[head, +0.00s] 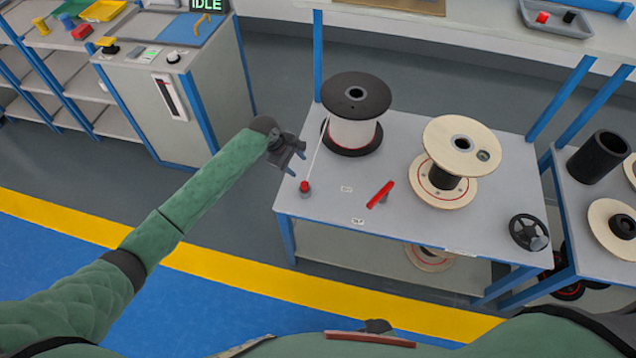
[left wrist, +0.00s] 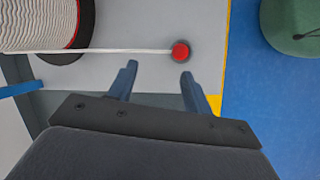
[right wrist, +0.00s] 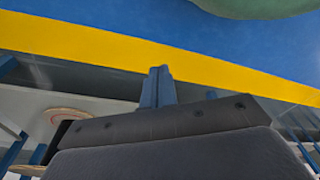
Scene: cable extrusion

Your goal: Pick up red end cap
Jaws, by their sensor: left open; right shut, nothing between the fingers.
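A small red end cap (head: 305,186) sits on a short grey base near the front left corner of the grey table (head: 340,228). A white cable (head: 318,145) runs from the black-flanged spool (head: 354,110) to the cap. In the left wrist view the cap (left wrist: 181,50) lies beyond the fingertips, slightly ahead of the right finger. My left gripper (head: 295,164) is open and empty, beside the table's left edge and apart from the cap. My right gripper (right wrist: 160,70) is shut and empty over the floor, with its fingers together.
A red-handled tool (head: 380,194) lies on the table right of the cap. A wooden spool (head: 458,150) and a black handwheel (head: 528,232) stand further right. A blue table post (head: 318,55) rises at the back left. A grey cabinet (head: 180,90) stands left, with clear floor between.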

